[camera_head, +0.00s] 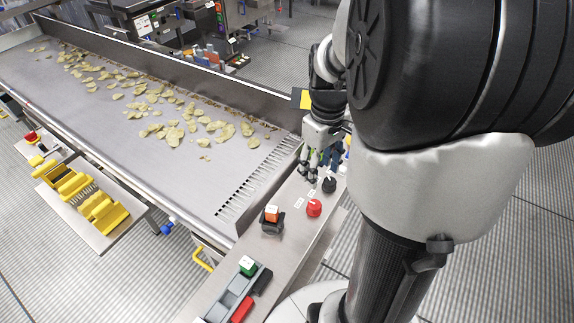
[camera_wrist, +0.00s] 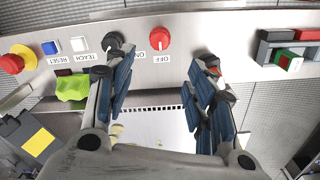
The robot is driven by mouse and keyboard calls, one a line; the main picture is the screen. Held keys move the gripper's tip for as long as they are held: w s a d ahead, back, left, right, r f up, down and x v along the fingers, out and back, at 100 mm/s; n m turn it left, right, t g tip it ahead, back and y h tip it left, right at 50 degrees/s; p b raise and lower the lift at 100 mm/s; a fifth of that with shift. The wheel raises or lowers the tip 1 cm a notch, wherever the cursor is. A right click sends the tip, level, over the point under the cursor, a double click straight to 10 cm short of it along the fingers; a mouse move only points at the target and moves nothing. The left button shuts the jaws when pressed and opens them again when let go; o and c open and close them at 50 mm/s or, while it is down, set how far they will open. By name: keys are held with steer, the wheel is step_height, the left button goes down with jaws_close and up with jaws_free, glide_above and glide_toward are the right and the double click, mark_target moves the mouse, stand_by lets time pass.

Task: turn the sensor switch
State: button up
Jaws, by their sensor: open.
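A black knob (camera_head: 329,184) and a red knob (camera_head: 314,208) stand on the metal control panel (camera_head: 300,240). In the wrist view, the black knob (camera_wrist: 114,40) is by the word ON and the red knob (camera_wrist: 159,38) is above the word OFF. I cannot read which is the sensor switch. My gripper (camera_head: 315,170) is open above the panel, near the black knob. In the wrist view my gripper (camera_wrist: 163,64) has its left fingertip overlapping the lower edge of the black knob; contact is unclear. The red knob shows beyond and between the fingertips.
A red emergency stop (camera_wrist: 11,63), a blue button (camera_wrist: 49,48) and a white button (camera_wrist: 79,45) are at the panel's left in the wrist view. The conveyor (camera_head: 110,125) carries chips alongside.

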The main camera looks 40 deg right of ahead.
mark_target(315, 204)
step_height(315, 204, down, 14)
steer(key=b, duration=0.4)
steer(key=shift+f, duration=0.15)
steer(key=shift+c, duration=0.5)
steer(key=c, duration=1)
